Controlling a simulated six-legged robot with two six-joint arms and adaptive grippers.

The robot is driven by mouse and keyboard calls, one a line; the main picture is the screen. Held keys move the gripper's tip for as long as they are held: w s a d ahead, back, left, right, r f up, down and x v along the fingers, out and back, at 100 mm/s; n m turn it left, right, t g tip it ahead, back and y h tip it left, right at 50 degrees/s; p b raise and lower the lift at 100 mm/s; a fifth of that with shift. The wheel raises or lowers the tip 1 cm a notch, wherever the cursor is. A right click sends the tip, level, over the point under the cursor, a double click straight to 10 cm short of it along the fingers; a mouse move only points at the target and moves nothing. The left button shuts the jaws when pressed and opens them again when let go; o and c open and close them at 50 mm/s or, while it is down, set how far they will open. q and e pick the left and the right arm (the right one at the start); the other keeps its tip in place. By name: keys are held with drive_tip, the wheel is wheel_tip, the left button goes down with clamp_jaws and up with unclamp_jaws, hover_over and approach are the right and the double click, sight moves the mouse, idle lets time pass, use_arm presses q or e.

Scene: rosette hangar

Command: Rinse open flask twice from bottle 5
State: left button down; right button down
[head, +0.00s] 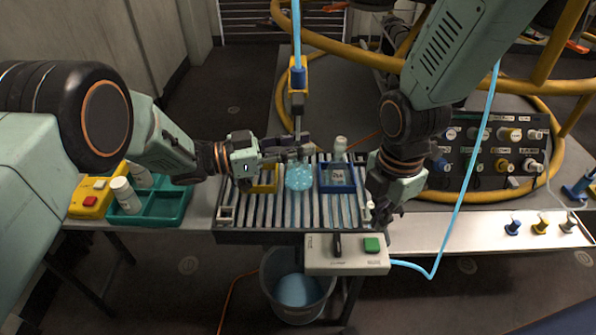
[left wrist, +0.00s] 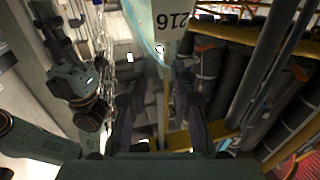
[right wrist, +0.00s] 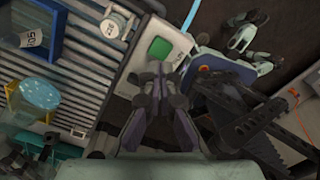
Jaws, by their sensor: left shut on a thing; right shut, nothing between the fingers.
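My left gripper (head: 303,148) is shut over the middle of the slatted rack, under the hanging blue hose. A round, light-blue speckled thing (head: 299,177), which I take for the open flask, is just below its fingers. It also shows at the left in the right wrist view (right wrist: 38,92). The fingers hide the grip itself. A white-capped bottle (head: 340,175) stands in a blue holder (head: 325,188); in the right wrist view its label (right wrist: 33,38) seems to end in 05. My right gripper (head: 383,213) is shut and empty by the rack's right end; it also shows in its wrist view (right wrist: 157,75).
A yellow holder (head: 263,187) stands on the slatted rack (head: 237,215). A control box with a green button (head: 371,244) is at its front edge, above a bucket (head: 296,290). A teal tray (head: 165,207) is at the left, a knob panel (head: 490,150) at the right.

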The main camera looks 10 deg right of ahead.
drive_tip(key=shift+r, duration=0.9)
